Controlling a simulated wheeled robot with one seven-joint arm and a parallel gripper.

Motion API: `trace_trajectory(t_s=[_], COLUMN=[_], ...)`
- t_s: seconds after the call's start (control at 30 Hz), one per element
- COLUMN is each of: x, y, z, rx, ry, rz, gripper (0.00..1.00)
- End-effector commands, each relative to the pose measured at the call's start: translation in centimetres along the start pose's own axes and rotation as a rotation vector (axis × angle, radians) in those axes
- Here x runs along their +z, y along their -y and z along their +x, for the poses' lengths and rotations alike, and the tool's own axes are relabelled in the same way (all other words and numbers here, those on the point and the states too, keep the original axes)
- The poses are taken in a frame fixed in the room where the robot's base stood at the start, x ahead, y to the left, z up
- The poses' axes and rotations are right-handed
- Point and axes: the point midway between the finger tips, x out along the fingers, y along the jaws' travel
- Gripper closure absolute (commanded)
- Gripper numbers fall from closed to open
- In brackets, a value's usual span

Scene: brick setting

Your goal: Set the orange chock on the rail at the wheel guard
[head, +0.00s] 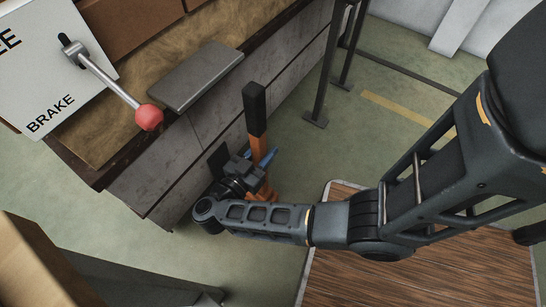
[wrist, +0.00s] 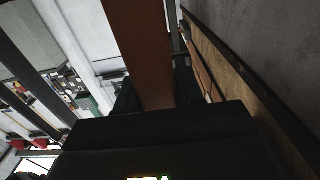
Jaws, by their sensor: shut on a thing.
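The orange chock (head: 258,146) has an upright orange stem with a black grip on top and an orange foot low down. In the head view it stands upright in my gripper (head: 246,166), beside the grey block wall of the bench. My gripper is shut on the stem, below the black grip. The foot is partly hidden by my gripper and forearm, and I cannot tell whether it touches the floor. In the wrist view the stem (wrist: 140,50) runs up from between the dark jaws. I cannot make out the rail or the wheel guard in either view.
A bench top (head: 150,85) at the upper left carries a grey plate (head: 198,75), a red-knobbed lever (head: 148,117) and a BRAKE sign (head: 60,90). Dark posts (head: 328,70) stand behind. A wood-planked panel (head: 430,275) lies lower right. Green floor (head: 300,150) is open between.

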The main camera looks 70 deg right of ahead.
Motion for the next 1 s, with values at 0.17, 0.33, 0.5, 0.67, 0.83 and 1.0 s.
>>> trace_trajectory(t_s=[0.17,0.33,0.5,0.67,0.83,1.0], x=[1.8,2.7,2.9,3.3,4.6,5.3], y=[3.2,5.2,5.9,6.6,8.2,9.1], z=[-0.1,0.0,0.0,-0.1,0.0,0.0], rx=[0.001,0.0,0.001,0.001,0.0,0.0], ry=[-0.002,-0.002,-0.003,-0.002,-0.002,-0.003], rz=[0.006,0.005,0.005,0.006,0.005,0.005], gripper=[1.0,1.0,1.0,1.0,1.0,1.0])
